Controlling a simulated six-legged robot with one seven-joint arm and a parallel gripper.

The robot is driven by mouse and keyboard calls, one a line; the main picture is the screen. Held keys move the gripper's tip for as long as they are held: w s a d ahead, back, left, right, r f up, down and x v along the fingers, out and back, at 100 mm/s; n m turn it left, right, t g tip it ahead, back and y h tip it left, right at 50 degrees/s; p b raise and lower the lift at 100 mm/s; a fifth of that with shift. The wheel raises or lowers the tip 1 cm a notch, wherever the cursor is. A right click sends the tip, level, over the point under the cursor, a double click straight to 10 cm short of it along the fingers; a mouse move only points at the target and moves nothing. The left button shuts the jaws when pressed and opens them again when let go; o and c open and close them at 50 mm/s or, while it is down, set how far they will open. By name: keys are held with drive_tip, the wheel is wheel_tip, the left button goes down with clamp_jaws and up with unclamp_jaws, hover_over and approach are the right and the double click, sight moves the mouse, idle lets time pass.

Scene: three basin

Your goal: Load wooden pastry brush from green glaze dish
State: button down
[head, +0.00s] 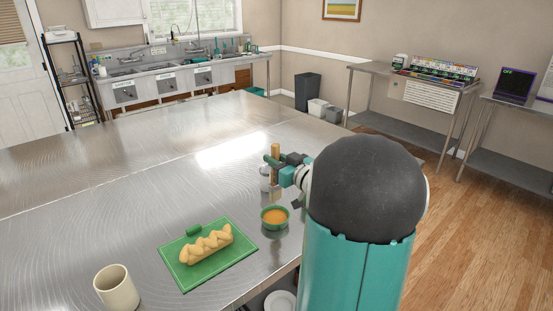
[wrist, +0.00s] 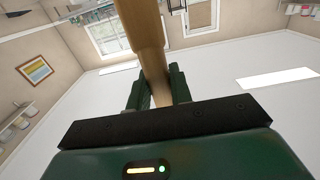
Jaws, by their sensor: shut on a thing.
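The wooden pastry brush (head: 275,152) stands roughly upright in my gripper (head: 278,162), just above and behind the green glaze dish. In the wrist view the brush's pale wooden handle (wrist: 150,45) runs up between the two dark green fingers of my gripper (wrist: 160,90), which are shut on it. The green glaze dish (head: 264,222) holds orange glaze and sits on the steel table. The brush's lower end is hard to make out in the head view. A braided loaf (head: 207,246) lies on a green board (head: 188,279) left of the dish.
A cream mug (head: 116,290) stands at the table's front left. A small clear jar (head: 264,178) stands behind the dish, close to my gripper. The steel table (head: 120,185) is clear across its left and back.

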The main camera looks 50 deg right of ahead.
drive_tip(key=shift+w+d+f, duration=0.1)
drive_tip(key=shift+a, duration=0.3)
drive_tip(key=shift+d, duration=0.2)
drive_tip(key=shift+a+f, duration=0.15)
drive_tip(key=shift+f, duration=2.6)
drive_tip(key=shift+f, duration=0.7)
